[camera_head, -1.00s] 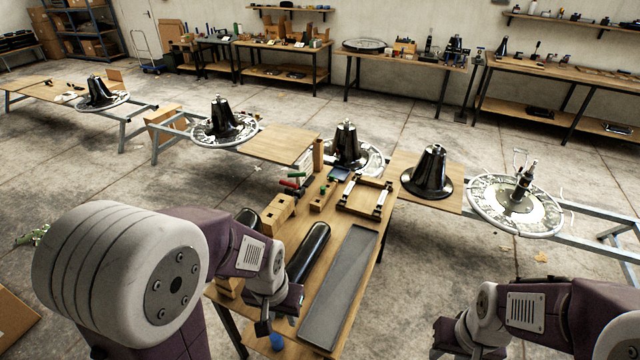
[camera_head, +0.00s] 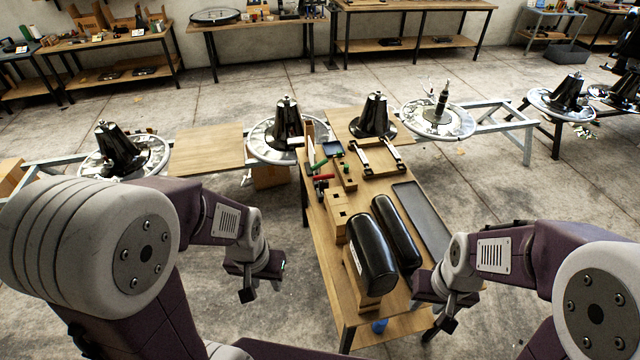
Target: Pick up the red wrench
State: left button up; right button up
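A small red-handled tool (camera_head: 323,177), probably the red wrench, lies near the left edge of the wooden workbench (camera_head: 322,252), toward its far end. It is too small to make out its full shape. A green-handled tool (camera_head: 318,164) lies just beyond it. My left gripper (camera_head: 263,289) hangs left of the bench over the floor, with a gap between its fingers and nothing in it. My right gripper (camera_head: 443,314) is at the bench's near right corner, well away from the tool; its finger gap is not clear.
Two black cushions (camera_head: 371,256) on wooden blocks fill the near bench. A dark tray (camera_head: 422,219) lies along the right edge, a wooden frame (camera_head: 375,158) farther back. Chair bases stand beyond, including one with a black cone (camera_head: 375,117). Floor left of the bench is clear.

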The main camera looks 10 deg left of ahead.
aim_at(323, 184)
jog(key=i+j+z, duration=0.1)
jog(key=j+z, duration=0.9)
jog(key=j, duration=0.25)
jog(key=k+j+z, duration=0.15)
jog(key=j+z, duration=0.35)
jog(key=k+j+z, duration=0.25)
jog(key=j+z, duration=0.25)
jog(key=j, duration=0.15)
jog(key=j+z, duration=0.2)
jog(key=z, duration=0.25)
jog(key=j+z, duration=0.25)
jog(key=z, duration=0.2)
jog(key=j+z, duration=0.3)
jog(key=z, duration=0.15)
jog(key=j+z, duration=0.2)
jog(key=z, duration=0.25)
jog(key=i+j+u, duration=0.25)
jog(key=j, duration=0.15)
jog(key=u, duration=1.05)
jog(key=i+u, duration=0.1)
jog(key=u, duration=0.9)
jog(key=i+u, duration=0.1)
jog(key=u, duration=2)
jog(key=i+l, duration=0.05)
jog(key=l, duration=0.05)
